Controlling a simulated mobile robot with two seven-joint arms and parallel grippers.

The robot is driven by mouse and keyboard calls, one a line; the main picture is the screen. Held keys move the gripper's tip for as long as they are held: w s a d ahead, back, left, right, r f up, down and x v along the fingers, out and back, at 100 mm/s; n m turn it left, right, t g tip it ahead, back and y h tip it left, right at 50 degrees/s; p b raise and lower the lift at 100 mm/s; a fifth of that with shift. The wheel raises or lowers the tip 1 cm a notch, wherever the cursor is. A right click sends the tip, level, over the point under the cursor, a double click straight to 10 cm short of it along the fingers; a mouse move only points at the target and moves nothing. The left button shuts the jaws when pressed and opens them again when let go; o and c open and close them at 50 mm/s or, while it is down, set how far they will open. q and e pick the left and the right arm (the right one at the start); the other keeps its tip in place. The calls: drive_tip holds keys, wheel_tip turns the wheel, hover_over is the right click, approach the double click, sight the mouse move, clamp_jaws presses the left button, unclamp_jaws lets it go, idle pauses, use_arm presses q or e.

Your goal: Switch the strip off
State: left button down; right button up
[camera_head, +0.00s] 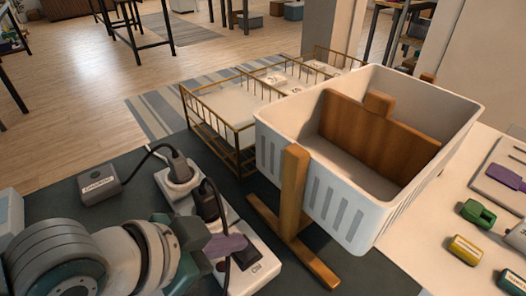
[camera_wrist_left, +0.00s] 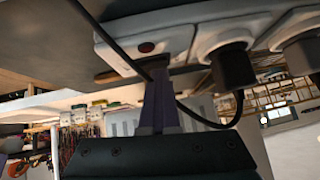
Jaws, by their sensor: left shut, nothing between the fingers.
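The white power strip (camera_head: 262,268) lies on the dark mat at the lower middle of the head view, with dark plugs in its sockets. In the left wrist view the strip (camera_wrist_left: 175,40) runs across the top, with a small round dark-red spot (camera_wrist_left: 147,47) near one end and plugs (camera_wrist_left: 233,68) beside it. My left gripper (camera_head: 232,243) is over the near end of the strip, its purple fingers together and empty. In the wrist view its fingertips (camera_wrist_left: 160,72) are close to the strip's edge; I cannot tell whether they touch. My right gripper is in neither view.
A grey box (camera_head: 100,184) has a black cord leading to a plug in the strip. A wooden stand (camera_head: 293,190) and white basket (camera_head: 350,215) stand close right of the strip. A brass wire rack (camera_head: 240,135) is behind. Small green and yellow items (camera_head: 465,249) lie far right.

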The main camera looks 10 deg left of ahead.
use_arm(q)
drive_tip(key=shift+s+d, duration=0.5)
drive_tip(key=shift+d, duration=0.1)
drive_tip(key=shift+r, duration=0.1)
drive_tip(key=shift+r+p, duration=0.15)
drive_tip(key=shift+p, duration=0.3)
drive_tip(key=r+p, duration=0.5)
drive_tip(key=shift+s, duration=0.4)
drive_tip(key=p+v, duration=0.1)
drive_tip(key=v, duration=0.7)
drive_tip(key=shift+s+a+p, duration=0.25)
drive_tip(key=shift+s+p, duration=0.1)
drive_tip(key=shift+p, duration=0.05)
